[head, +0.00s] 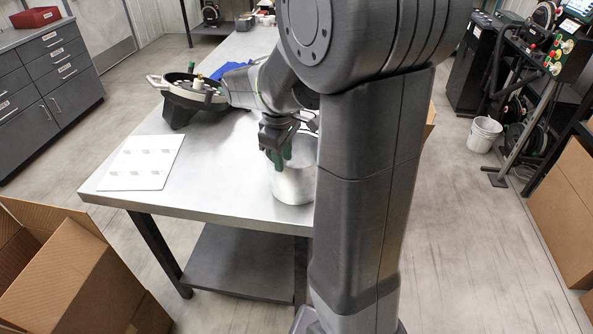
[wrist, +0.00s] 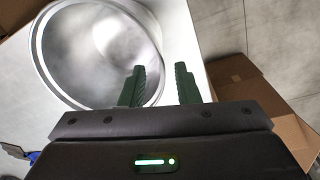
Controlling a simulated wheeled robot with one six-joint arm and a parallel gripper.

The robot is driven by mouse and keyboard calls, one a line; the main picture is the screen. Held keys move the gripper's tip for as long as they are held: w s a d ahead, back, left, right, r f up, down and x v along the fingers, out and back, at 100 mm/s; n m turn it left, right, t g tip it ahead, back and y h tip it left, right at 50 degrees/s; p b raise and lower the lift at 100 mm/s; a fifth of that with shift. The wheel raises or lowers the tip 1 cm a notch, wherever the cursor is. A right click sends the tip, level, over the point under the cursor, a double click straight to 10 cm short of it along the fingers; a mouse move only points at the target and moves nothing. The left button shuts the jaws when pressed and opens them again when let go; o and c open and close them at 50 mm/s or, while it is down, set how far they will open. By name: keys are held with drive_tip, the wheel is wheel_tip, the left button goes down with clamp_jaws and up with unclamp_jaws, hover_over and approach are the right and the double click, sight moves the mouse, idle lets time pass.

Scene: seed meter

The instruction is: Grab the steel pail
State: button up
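The steel pail (head: 294,184) stands upright on the metal table near its front right corner, partly hidden behind my arm. In the wrist view the open, empty pail (wrist: 85,50) fills the upper left. My gripper (head: 279,161) is at the pail's rim, pointing down. In the wrist view my gripper (wrist: 160,68) has its two green fingers apart. The left finger overlaps the pail's mouth, and the right finger is outside the rim. The rim's right side runs between them, with a gap showing. I cannot tell whether either finger touches it.
On the metal table (head: 215,190) lie a white sheet (head: 143,162) and a dark round device (head: 190,92). A blue cloth (head: 229,70) lies farther back. Cardboard boxes (head: 75,285) stand at front left. A white bucket (head: 484,134) is on the floor at right.

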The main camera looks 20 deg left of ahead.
sight(284, 185)
drive_tip(key=shift+w+f, duration=0.1)
drive_tip(key=shift+f, duration=0.7)
drive_tip(key=shift+w+a+f+p, duration=0.15)
drive_tip(key=shift+f+p, duration=0.1)
drive_tip(key=shift+f, duration=1.35)
drive_tip(key=shift+w+a+f+p, duration=0.1)
drive_tip(key=shift+f+p, duration=0.15)
drive_tip(key=shift+f, duration=1.3)
clamp_jaws()
